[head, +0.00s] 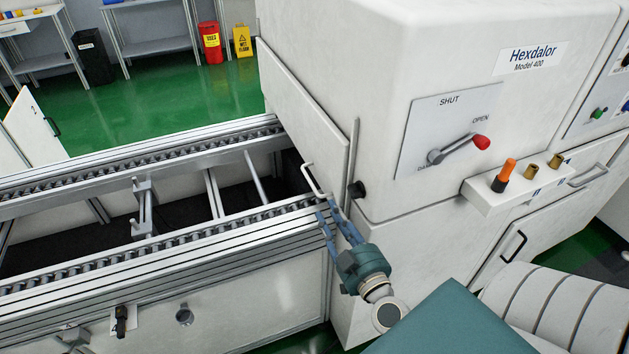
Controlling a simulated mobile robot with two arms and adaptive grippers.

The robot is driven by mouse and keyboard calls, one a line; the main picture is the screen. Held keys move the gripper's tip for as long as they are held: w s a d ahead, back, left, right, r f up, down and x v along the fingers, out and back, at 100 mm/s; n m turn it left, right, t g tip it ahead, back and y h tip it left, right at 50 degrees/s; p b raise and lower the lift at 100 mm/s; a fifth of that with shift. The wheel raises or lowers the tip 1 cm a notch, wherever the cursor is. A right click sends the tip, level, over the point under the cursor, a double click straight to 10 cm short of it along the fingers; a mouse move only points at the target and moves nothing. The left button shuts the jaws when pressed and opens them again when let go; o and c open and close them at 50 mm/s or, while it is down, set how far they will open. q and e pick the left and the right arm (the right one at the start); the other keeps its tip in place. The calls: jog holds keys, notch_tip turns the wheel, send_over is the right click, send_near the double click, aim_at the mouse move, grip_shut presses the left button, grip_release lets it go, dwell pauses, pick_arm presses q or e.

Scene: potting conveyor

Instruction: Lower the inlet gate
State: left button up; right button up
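The inlet gate (302,112) is a white upright panel on the left side of the white Hexdalor machine, at the end of the conveyor. A dark gap shows under its lower edge. Its pale bar handle (311,181) sticks out low on the panel. My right gripper (327,207), teal with blue-grey fingers, is just below the handle's lower end. Its fingers are spread apart, with nothing visible between them. I cannot tell whether a fingertip touches the handle. My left gripper is out of view.
The roller-chain conveyor (150,240) runs left from the gate. A red-knobbed lever (460,149) sits on a SHUT/OPEN plate. A small shelf (520,187) holds an orange-handled tool (504,175). A black knob (357,189) is beside the gate.

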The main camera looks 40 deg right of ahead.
aim_at(318, 194)
jog(key=x, duration=1)
jog(key=shift+w+d+p, duration=0.1)
jog(key=shift+w+p, duration=0.25)
jog(key=shift+p, duration=0.05)
grip_shut()
